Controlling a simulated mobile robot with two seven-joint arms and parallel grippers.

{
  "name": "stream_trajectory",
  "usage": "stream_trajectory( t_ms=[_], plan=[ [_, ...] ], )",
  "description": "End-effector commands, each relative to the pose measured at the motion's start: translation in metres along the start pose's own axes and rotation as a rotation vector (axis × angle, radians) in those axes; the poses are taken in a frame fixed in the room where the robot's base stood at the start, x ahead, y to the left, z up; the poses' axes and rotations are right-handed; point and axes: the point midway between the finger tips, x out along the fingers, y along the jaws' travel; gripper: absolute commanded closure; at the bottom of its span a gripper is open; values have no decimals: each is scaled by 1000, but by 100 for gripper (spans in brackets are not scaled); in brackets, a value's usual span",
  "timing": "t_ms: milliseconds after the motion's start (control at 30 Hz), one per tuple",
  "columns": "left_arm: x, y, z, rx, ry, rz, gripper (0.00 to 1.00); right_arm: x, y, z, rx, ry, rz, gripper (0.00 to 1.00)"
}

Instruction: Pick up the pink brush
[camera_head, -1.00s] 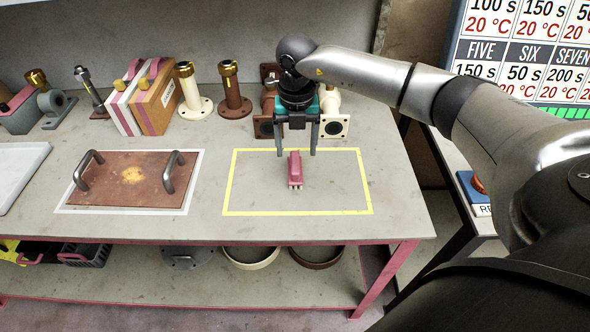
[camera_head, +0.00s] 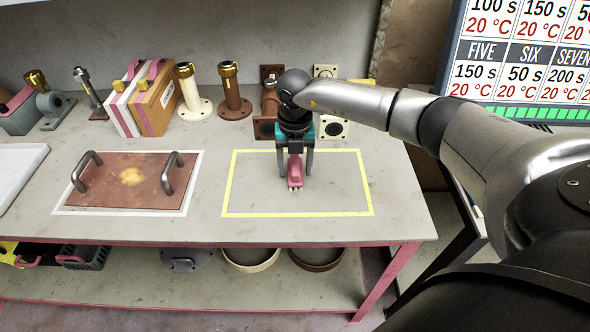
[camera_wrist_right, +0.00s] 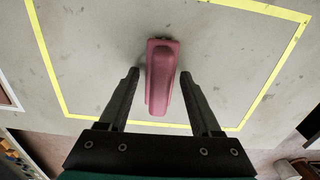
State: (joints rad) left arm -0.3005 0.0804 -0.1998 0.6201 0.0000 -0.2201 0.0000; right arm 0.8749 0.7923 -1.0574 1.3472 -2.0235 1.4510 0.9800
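The pink brush (camera_head: 295,174) lies on the table inside the yellow taped rectangle. In the right wrist view the brush (camera_wrist_right: 161,75) lies lengthwise between the two fingers. My right gripper (camera_head: 295,170) is above and around the brush, pointing down, with its fingers spread. In the right wrist view the gripper (camera_wrist_right: 159,73) is open, with a gap between each finger and the brush. My left gripper is not in view.
The yellow tape outline (camera_head: 366,182) surrounds clear table. A rusty plate with two handles (camera_head: 130,190) lies to the left. A white tray (camera_head: 18,165) is at the far left.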

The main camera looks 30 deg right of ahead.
Motion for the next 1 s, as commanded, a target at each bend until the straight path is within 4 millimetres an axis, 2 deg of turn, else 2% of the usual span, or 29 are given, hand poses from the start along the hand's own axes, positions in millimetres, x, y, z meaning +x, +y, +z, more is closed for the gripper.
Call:
stream_trajectory(
  t_ms=[67,567,1000],
  plan=[
    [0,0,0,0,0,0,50,0,0,0,0,0,0,45],
    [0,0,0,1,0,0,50,-1,0,0,0,-1,0,100],
    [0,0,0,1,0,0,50,-3,0,1,0,-2,1,100]
  ],
)
